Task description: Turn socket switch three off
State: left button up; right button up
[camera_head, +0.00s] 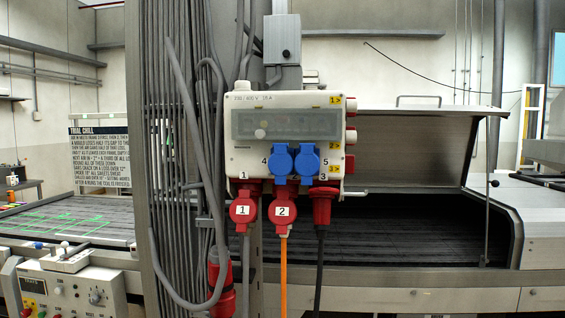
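A pale socket box (238,160) hangs on the grey post in the middle of the head view. Its front has a window panel (305,124); small switches behind it are too dark to tell apart. Two blue sockets (308,160) sit below the window, by the numbers 4 and 5. Red plugs marked 1 (243,211) and 2 (282,211) hang below the box. An unnumbered red plug (321,206) with a black cable hangs under the printed 3. Yellow labels run down the right edge, beside red parts (351,136). I cannot tell switch three's position. Neither gripper shows.
Grey cables and pipes (175,150) run down the post left of the box. A machine with a raised hood (410,140) stands behind, to the right. A control panel (75,293) is at lower left. A loose red connector (220,275) hangs below.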

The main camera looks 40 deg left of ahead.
aim_at(348, 159)
jog(key=i+l+u, duration=0.15)
jog(key=l+u, duration=0.25)
jog(key=i+l+u, duration=0.1)
jog(key=l+u, duration=1.05)
jog(key=i, duration=0.05)
